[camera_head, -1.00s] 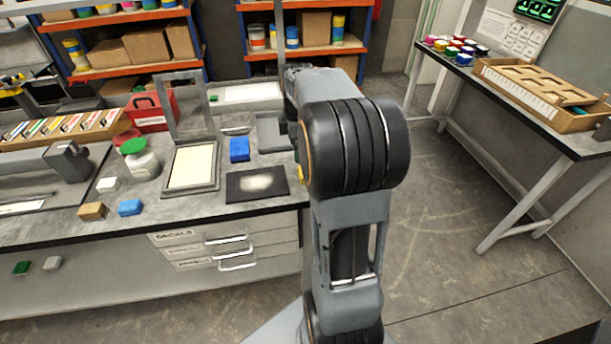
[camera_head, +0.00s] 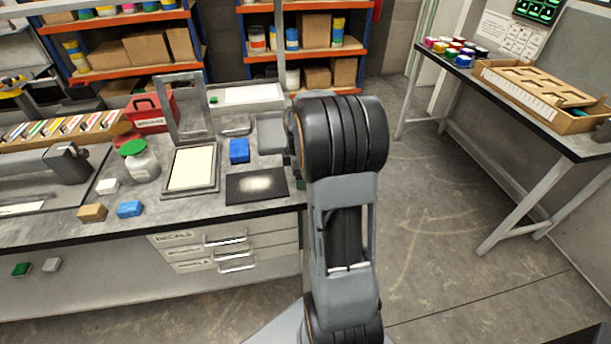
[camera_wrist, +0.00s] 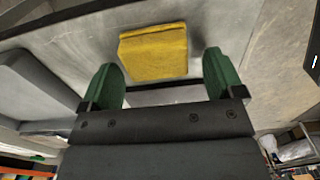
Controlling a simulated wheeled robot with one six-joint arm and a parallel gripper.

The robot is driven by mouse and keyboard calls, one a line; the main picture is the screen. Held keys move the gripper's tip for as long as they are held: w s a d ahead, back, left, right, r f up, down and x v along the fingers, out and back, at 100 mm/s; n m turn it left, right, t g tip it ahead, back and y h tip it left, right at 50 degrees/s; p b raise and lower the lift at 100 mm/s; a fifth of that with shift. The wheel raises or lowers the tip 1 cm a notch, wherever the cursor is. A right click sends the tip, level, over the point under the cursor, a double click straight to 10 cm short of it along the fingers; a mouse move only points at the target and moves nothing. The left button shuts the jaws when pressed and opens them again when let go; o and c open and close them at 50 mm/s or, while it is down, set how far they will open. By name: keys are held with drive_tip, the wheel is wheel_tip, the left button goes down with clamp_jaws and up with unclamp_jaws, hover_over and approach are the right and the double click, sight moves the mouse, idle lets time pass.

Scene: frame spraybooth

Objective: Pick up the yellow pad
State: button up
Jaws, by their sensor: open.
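The yellow pad (camera_wrist: 153,52) is a small block lying on the grey bench top in the wrist view. My gripper (camera_wrist: 163,78) is open, with its two green fingers apart. The pad shows just beyond the fingertips, roughly centred between them, and nothing is held. In the head view the pad is not visible; my arm covers that part of the bench. The fingers are also hidden there.
On the bench are a blue block (camera_head: 239,150), a dark mat with a pale patch (camera_head: 256,185), a hinged frame (camera_head: 191,168) and a white jar with a green lid (camera_head: 141,162). A side table (camera_head: 560,136) stands at right.

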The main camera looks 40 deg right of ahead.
drive_tip(key=shift+c, duration=0.3)
drive_tip(key=c, duration=0.9)
drive_tip(key=shift+r, duration=0.1)
drive_tip(key=shift+c, duration=0.2)
drive_tip(key=shift+r, duration=0.25)
drive_tip(key=r, duration=0.3)
drive_tip(key=shift+s+a+r, duration=0.15)
drive_tip(key=shift+a, duration=0.1)
drive_tip(key=s+a+r, duration=0.7)
drive_tip(key=a+r, duration=0.2)
drive_tip(key=a, duration=0.2)
drive_tip(key=shift+s+b, duration=0.35)
drive_tip(key=shift+b, duration=0.05)
